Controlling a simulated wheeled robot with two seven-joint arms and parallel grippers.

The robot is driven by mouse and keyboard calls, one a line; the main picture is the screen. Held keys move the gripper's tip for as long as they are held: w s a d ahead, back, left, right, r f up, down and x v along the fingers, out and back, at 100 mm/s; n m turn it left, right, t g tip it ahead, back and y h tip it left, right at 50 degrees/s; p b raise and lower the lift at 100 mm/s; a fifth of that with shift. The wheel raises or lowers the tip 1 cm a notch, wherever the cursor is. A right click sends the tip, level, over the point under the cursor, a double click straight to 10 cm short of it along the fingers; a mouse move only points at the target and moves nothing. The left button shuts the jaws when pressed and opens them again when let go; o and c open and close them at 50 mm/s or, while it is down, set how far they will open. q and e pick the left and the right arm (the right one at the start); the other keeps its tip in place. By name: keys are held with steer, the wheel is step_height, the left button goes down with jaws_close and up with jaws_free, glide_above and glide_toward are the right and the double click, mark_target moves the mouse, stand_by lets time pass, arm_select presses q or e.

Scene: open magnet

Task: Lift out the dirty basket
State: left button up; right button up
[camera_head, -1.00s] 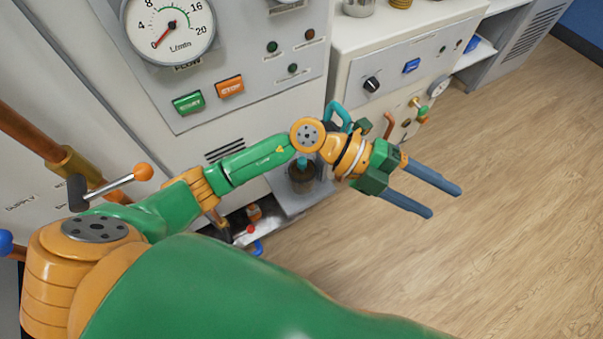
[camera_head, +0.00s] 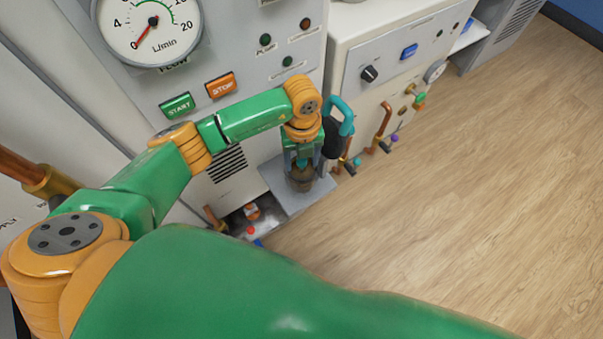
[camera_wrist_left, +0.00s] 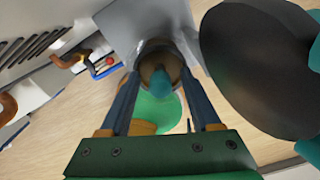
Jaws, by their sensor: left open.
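The dirty basket (camera_head: 302,180) appears as a brownish round cup with a teal knob on top, on a grey ledge low at the machine's front. It also shows in the left wrist view (camera_wrist_left: 150,50), its teal knob (camera_wrist_left: 162,82) in front of it. My left gripper (camera_head: 300,160) points down over the basket. In the wrist view its blue fingers (camera_wrist_left: 160,75) are apart, one on each side of the knob and cup. I cannot tell whether they touch it. The basket's lower part is partly hidden. My right gripper is not in view.
A black body with a teal handle (camera_head: 342,112) stands close right of the gripper; the black part looms large in the wrist view (camera_wrist_left: 258,65). Copper pipes (camera_head: 383,125) stick out further right. The grey ledge (camera_head: 305,203) is below. Wooden floor (camera_head: 470,210) is open at right.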

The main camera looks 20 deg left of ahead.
arm_select(q)
steer(key=shift+f, duration=0.3)
jaws_close()
stand_by(0.6)
stand_by(0.6)
